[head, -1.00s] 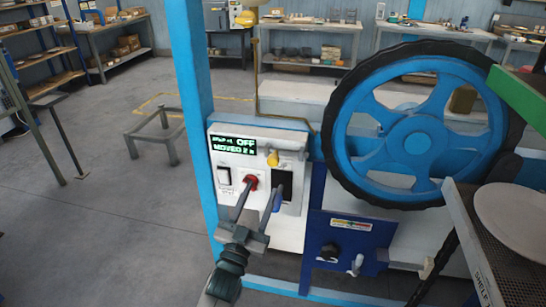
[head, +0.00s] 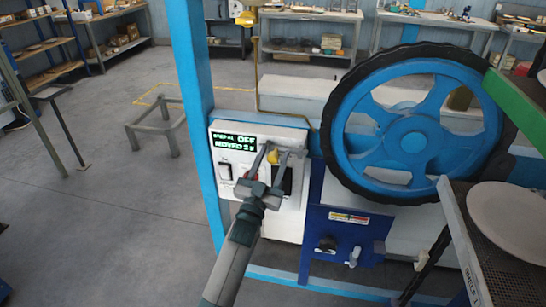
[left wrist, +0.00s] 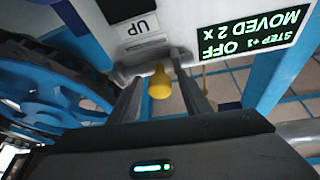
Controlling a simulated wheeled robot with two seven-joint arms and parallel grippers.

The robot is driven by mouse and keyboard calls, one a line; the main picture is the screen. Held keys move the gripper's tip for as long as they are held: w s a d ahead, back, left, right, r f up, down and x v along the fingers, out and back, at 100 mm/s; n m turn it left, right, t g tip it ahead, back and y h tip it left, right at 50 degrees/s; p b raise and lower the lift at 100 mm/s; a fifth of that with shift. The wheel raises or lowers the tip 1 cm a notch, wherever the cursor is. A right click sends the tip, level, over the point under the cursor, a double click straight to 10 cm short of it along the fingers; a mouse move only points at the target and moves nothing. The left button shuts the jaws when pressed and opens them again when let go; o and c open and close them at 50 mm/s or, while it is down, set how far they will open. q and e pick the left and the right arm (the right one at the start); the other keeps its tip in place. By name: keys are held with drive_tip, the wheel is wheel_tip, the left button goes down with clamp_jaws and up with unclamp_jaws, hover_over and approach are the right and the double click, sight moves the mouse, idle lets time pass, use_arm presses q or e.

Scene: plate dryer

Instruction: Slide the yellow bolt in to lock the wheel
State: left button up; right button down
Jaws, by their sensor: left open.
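The yellow bolt (head: 273,156) sticks out from the white control panel (head: 225,168), left of the large blue wheel (head: 417,140) with its black rim. My left gripper (head: 277,151) is open, its fingers reaching up to the panel around the bolt. In the left wrist view the bolt's yellow knob (left wrist: 160,83) stands between the two spread fingers (left wrist: 157,70), with a gap on each side. The wheel (left wrist: 45,75) is at the left there. My right gripper is not seen.
The panel's lit display (head: 235,142) reads OFF and MOVED 2 x. A red knob (head: 252,175), partly hidden by my gripper, and a rocker switch (head: 225,173) sit close by. A blue post (head: 196,100) rises at the left. A rack with a white plate (head: 508,222) is at the right.

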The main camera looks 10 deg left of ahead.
use_arm(q)
clamp_jaws()
drive_tip(key=d+b, duration=0.1)
drive_tip(key=d, duration=0.3)
drive_tip(key=shift+s+d, duration=0.15)
unclamp_jaws()
drive_tip(key=shift+d, duration=0.25)
